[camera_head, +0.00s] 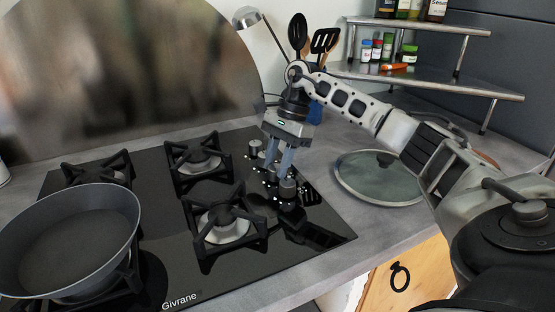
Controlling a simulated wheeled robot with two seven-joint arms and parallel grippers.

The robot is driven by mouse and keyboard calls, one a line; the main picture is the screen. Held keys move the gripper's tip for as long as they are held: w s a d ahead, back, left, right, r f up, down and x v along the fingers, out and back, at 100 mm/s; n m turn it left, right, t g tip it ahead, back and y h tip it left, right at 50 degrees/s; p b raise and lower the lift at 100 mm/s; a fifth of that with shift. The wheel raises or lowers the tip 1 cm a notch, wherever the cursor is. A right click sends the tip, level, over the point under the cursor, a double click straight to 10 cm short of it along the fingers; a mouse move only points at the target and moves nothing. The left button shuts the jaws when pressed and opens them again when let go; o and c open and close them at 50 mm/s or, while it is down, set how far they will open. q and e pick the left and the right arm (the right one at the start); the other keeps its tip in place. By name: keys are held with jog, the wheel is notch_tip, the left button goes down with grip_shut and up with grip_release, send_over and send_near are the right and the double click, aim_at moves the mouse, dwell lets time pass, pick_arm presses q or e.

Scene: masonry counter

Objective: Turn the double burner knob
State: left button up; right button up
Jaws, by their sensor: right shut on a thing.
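The black glass cooktop (160,240) has a row of dark and metallic knobs along its right side. One knob (255,148) stands at the far end and another knob (288,189) at the near end. My right gripper (277,172) reaches down from above, with its fingers shut on a knob in the middle of the row. The fingers largely hide that knob, and I cannot read its marking or its turn angle. My left gripper is not in view.
A large grey pan (70,235) sits on the front left burner. Black grates (228,222) stand close left of the knobs. A round glass lid (380,177) lies on the counter at right. A utensil holder (316,110) and a spice shelf (430,78) stand behind.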

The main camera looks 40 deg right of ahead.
jog(key=shift+n, duration=0.6)
jog(key=shift+g, duration=0.3)
jog(key=o, duration=1)
pick_arm(q)
jog(key=p, duration=0.2)
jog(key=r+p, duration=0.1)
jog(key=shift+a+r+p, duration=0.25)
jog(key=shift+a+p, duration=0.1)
pick_arm(e)
jog(key=v, duration=1.6)
